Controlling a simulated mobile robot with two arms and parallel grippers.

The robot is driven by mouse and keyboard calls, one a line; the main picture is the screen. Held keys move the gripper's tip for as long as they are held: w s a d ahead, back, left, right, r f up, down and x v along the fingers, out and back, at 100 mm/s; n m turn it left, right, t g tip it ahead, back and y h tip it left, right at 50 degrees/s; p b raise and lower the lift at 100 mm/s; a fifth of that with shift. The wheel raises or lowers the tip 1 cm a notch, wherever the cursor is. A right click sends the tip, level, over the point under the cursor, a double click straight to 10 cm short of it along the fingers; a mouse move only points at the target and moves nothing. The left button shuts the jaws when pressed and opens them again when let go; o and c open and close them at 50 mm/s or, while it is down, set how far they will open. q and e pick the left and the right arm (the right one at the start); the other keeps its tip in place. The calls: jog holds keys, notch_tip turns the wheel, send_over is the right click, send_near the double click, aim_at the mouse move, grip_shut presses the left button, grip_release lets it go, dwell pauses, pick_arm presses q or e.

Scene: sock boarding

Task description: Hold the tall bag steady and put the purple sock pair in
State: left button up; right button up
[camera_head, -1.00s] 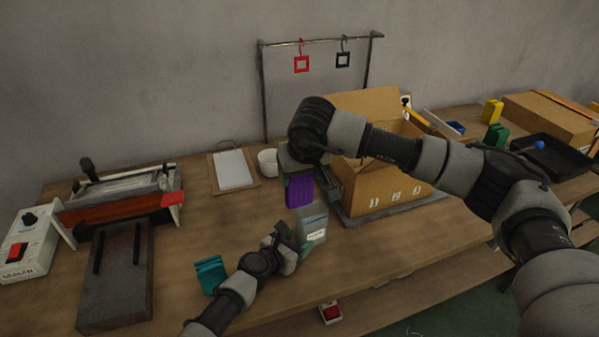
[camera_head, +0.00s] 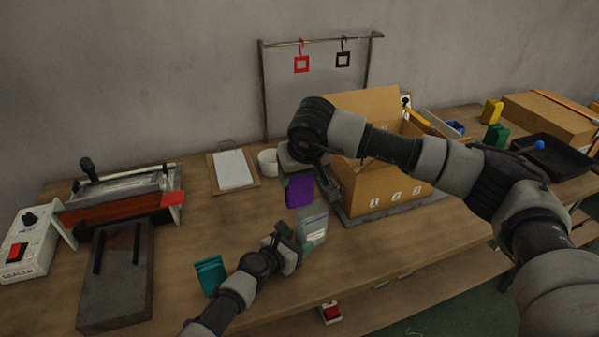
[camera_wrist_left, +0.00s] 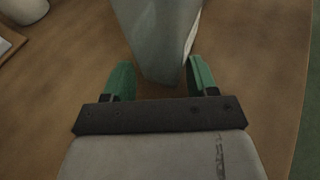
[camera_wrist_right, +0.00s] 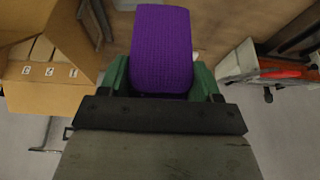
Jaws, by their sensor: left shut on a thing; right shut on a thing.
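The purple sock pair (camera_head: 300,191) hangs from my right gripper (camera_head: 302,174), which is shut on it. The pair also fills the middle of the right wrist view (camera_wrist_right: 161,48) between the green fingers. The tall bag (camera_head: 314,224), grey and translucent with a pale label, stands upright on the table, just below and to the right of the socks. My left gripper (camera_head: 300,247) is shut on the bag's lower part. In the left wrist view the bag (camera_wrist_left: 158,40) stands between the green fingers. The socks appear above and apart from the bag; its opening is not clearly visible.
An open cardboard box (camera_head: 385,190) on a dark platform stands right of the bag. A clipboard (camera_head: 234,170), a white cup (camera_head: 268,161) and a sealer (camera_head: 120,205) are further left. The table between is clear.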

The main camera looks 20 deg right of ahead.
aim_at(313, 192)
jog(key=shift+d, duration=0.1)
jog(key=shift+w+d+n+y, duration=0.1)
jog(key=shift+w+d+n, duration=0.15)
jog(key=shift+d, duration=0.3)
jog(key=shift+w+d+n+y, duration=0.1)
jog(key=shift+w+d+n, duration=0.1)
jog(key=shift+d, duration=0.4)
jog(key=shift+w+d+n+y, duration=0.1)
jog(key=shift+w+d+n, duration=0.15)
jog(key=shift+d, duration=0.3)
jog(key=shift+f, duration=4)
jog(key=o, duration=1)
jog(key=shift+s+r, duration=0.1)
jog(key=shift+r, duration=0.05)
